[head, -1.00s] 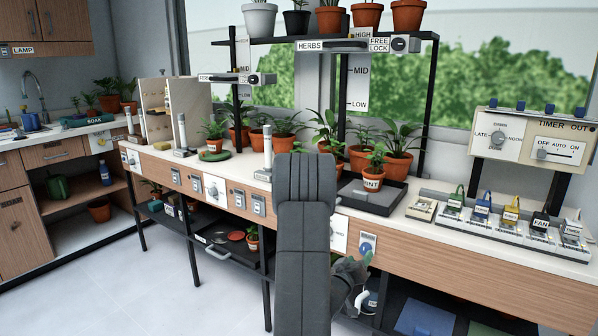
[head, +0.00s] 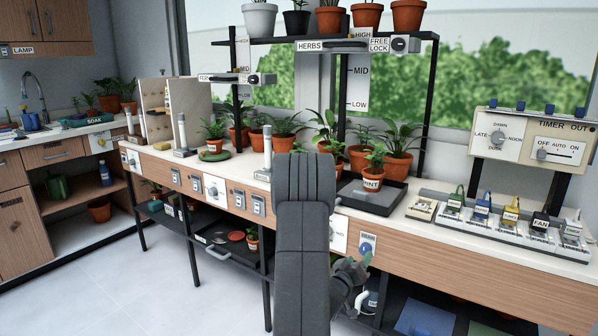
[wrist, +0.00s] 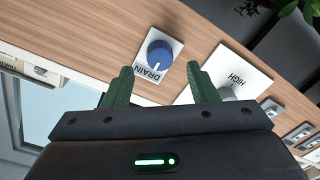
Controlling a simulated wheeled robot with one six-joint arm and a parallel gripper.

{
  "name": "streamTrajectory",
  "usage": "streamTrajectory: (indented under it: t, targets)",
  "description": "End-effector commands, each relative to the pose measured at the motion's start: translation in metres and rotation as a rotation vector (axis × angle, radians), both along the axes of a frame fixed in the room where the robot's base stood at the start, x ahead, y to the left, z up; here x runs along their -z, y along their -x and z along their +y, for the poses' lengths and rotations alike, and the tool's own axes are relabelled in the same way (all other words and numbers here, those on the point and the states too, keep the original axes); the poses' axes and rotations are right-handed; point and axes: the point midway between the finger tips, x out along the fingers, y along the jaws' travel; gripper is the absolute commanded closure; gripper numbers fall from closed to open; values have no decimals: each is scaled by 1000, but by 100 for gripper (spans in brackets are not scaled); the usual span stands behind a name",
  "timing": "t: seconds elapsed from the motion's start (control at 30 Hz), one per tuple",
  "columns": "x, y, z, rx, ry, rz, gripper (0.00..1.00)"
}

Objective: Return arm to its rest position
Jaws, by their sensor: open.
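My dark grey arm hangs in front of the bench in the head view. My gripper shows partly at its lower right (head: 352,272), with green fingers low before the bench front. In the wrist view my gripper (wrist: 160,68) has its two green fingers spread apart, with nothing held between them. Beyond the fingertips are a blue knob (wrist: 159,52) on a plate marked DRAIN and a plate marked HIGH (wrist: 236,72), both on the wooden bench front. I cannot tell how far the fingertips are from the knob.
The bench (head: 455,258) carries a black tray (head: 384,203) with a plant marked MINT (head: 373,174), and a row of labelled plugs at right. A rack shelf (head: 345,39) with pots stands above. Open floor (head: 120,290) lies at left.

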Motion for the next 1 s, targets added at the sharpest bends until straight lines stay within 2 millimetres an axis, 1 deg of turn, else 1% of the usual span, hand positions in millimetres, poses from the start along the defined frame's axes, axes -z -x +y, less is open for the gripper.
streamTrajectory:
  t: [0.03,0.2,0.3,0.87,1.0]
  targets:
    - [1,-9,-7,3,0,-2,47]
    - [2,-37,-25,3,-1,-3,47]
    - [2,-34,-21,0,-74,-49,47]
    - [2,-34,-21,0,-444,-300,47]
    - [1,-10,-5,-3,-449,-300,47]
